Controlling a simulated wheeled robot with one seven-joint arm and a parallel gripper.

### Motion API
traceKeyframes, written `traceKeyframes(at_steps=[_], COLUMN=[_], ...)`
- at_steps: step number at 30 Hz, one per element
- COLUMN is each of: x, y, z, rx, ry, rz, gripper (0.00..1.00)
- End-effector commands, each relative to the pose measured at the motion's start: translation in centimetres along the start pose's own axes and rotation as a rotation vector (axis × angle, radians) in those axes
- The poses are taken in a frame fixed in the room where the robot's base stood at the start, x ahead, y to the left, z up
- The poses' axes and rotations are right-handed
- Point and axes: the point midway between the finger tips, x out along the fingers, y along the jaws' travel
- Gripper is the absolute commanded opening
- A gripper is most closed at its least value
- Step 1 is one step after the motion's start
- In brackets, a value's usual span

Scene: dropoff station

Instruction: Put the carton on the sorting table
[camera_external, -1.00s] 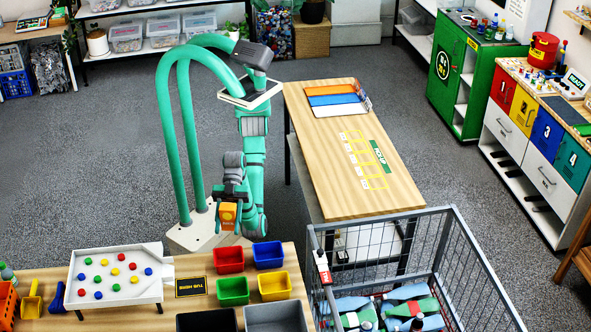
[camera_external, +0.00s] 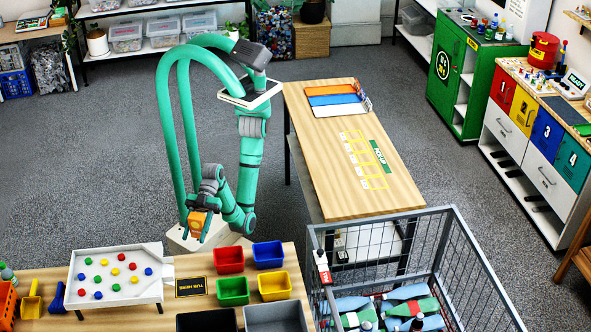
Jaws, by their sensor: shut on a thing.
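The carton (camera_external: 197,222) is a small orange box in the outside camera's view. My gripper (camera_external: 200,211) is shut on it and holds it in the air, in front of my base and just behind the far edge of the front wooden table, which looks like the sorting table (camera_external: 222,291). The gap between carton and table top is hard to judge. My fingers hide part of the carton.
On the front table stand a white tray (camera_external: 73,272) with coloured balls, a black-and-yellow mat (camera_external: 190,287), and red (camera_external: 229,260), blue, green and yellow bins. A wire cage (camera_external: 455,262) with bottles stands right. The pick-up table (camera_external: 345,190) is bare in front.

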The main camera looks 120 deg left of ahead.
Motion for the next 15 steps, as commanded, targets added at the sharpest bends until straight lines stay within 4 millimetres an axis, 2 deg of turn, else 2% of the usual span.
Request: traceKeyframes(at_steps=[1,7,12,15], x=[0.5,2.3,3.3,3.5], y=[0.0,0.1,0.0,0.0], z=[1.5,5.8,8.0,8.7], rx=[0.000,0.001,0.001,0.001], ry=[-0.007,-0.006,-0.003,-0.001], rz=[0.000,0.002,0.000,0.000], gripper=[0.22,0.22,0.22,0.22])
